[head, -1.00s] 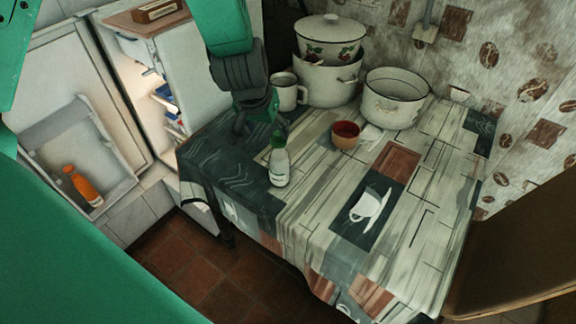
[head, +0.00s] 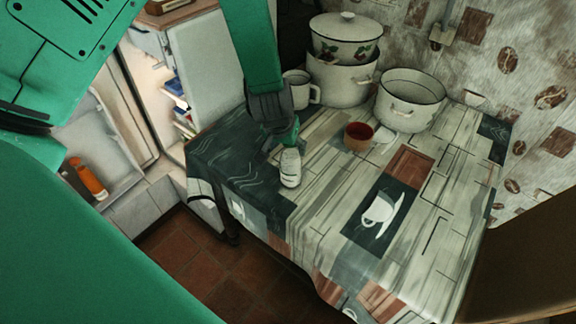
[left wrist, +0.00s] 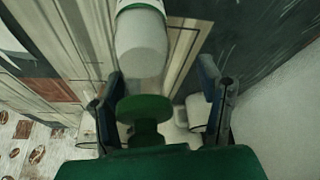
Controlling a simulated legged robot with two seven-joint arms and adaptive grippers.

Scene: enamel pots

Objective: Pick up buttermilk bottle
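The buttermilk bottle (head: 290,168) is white and stands upright near the left part of the patterned table (head: 325,222). My left gripper (head: 281,138) is above and beside its top in the head view and hides the upper part. In the left wrist view the white bottle body (left wrist: 141,45) shows beyond the fingers. My left gripper's fingers (left wrist: 165,100) are spread apart there. A green round piece lies between them; I cannot tell whether it is the bottle's cap or part of the gripper. No grip on the bottle shows. My right gripper is not in view.
A white mug (head: 297,92), stacked pots (head: 343,82) and a wide enamel pot (head: 410,104) stand behind the bottle. A red-brown cup (head: 358,137) is to its right. The open fridge (head: 207,80) is at left, with an orange bottle (head: 90,180) in its door. The table front is clear.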

